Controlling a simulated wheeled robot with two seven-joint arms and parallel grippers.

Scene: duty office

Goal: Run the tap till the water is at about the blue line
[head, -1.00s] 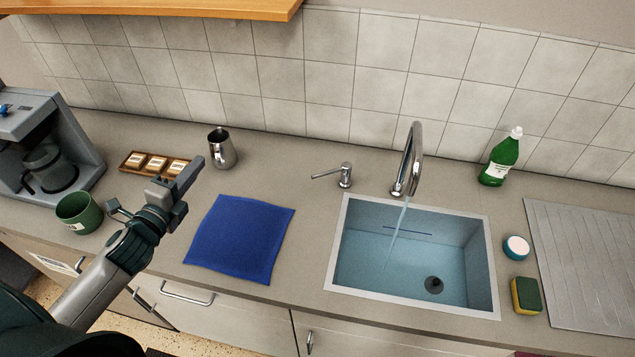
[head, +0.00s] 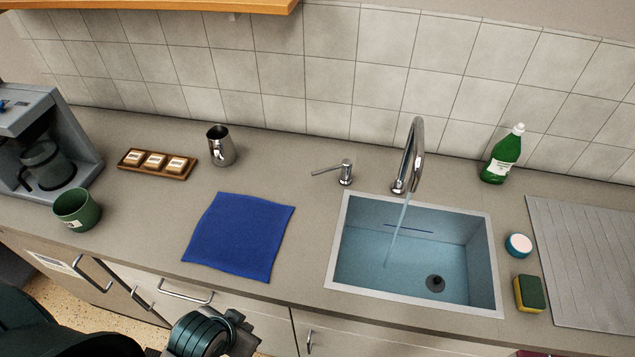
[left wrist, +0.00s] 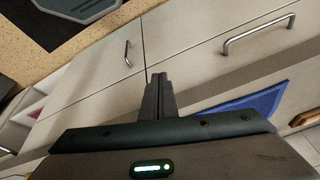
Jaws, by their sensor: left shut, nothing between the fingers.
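The chrome tap (head: 415,150) stands behind the sink, and a thin stream of water (head: 399,230) falls from its spout into the basin. The sink (head: 497,265) has a blue-tinted inside with a dark round drain showing at the bottom. The blue line (head: 408,229) is a short dark-blue mark on the back wall. I cannot tell exactly where the water surface meets the walls. A chrome post with a lever (head: 345,172) stands left of the tap, its lever pointing left. My left gripper (left wrist: 158,80) is shut and empty, low in front of the counter, away from the tap.
A blue cloth (head: 238,238) lies left of the sink. A green mug (head: 77,210), a wooden tray (head: 128,157), a steel jug (head: 221,147) and a coffee machine stand further left. A green bottle (head: 502,155), a round pot, a sponge (head: 529,293) and a drainboard are at right.

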